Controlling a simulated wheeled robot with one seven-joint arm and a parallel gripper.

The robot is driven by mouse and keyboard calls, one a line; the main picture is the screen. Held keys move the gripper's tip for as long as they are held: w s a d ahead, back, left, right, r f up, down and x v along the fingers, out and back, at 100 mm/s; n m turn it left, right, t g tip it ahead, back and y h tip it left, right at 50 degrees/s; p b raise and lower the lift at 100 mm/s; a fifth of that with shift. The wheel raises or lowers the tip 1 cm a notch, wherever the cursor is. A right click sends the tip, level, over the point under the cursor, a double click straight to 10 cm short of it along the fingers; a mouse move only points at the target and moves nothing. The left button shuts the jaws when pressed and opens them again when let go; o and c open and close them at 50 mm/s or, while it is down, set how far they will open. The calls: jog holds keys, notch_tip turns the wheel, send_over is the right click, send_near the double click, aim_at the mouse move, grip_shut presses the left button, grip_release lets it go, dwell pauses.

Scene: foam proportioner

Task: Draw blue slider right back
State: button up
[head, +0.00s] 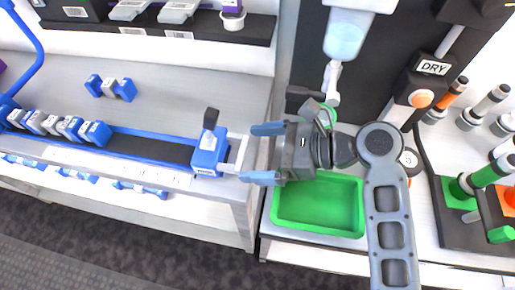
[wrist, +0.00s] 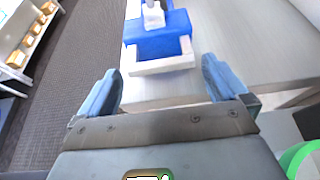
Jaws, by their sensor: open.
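The blue slider (head: 208,152) sits at the right end of a dark track with blue rails (head: 150,147) on the bench. In the wrist view the fingertips (wrist: 160,85) are spread on either side, short of the bracket.
Several blue and white blocks (head: 58,126) line the track's left part. Another blue-white piece (head: 111,88) lies behind it. A green tray (head: 318,203) is below my arm. A dispenser (head: 345,40) stands behind my gripper. Bottles and a dark stand (head: 470,215) are at right.

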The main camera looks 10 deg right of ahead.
jog(key=v, duration=0.7)
jog(key=shift+d, duration=0.15)
dwell(0.3)
